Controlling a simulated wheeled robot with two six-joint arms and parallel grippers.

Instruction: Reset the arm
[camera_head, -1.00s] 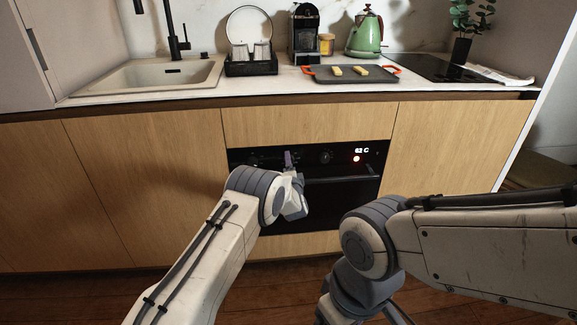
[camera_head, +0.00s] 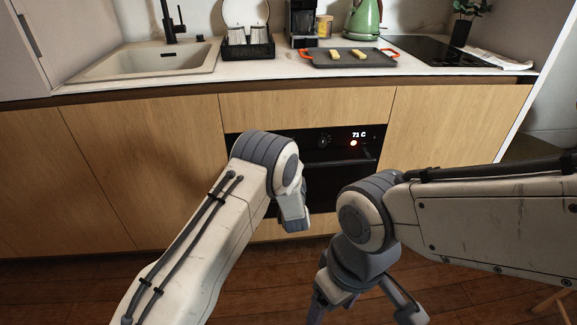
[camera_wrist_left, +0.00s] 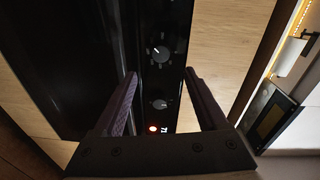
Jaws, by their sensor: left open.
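My left arm reaches in from the left in the head view, its wrist (camera_head: 293,210) hanging in front of the oven; its fingers are hidden there. In the left wrist view my left gripper (camera_wrist_left: 163,80) is open and empty, with two dark fingers apart. Between them the black oven panel shows two knobs (camera_wrist_left: 160,54) and a red light. My right gripper (camera_head: 362,308) hangs low at the bottom of the head view, its fingers spread apart with nothing seen between them.
The black oven (camera_head: 335,180) is set in wooden cabinets, its display reading 71 C. On the counter (camera_head: 290,72) above are a sink (camera_head: 150,62), a dish rack (camera_head: 248,48), a grey tray (camera_head: 375,62) with two yellow pieces, a green kettle (camera_head: 364,20) and a cooktop (camera_head: 430,50). Floor is clear before the cabinets.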

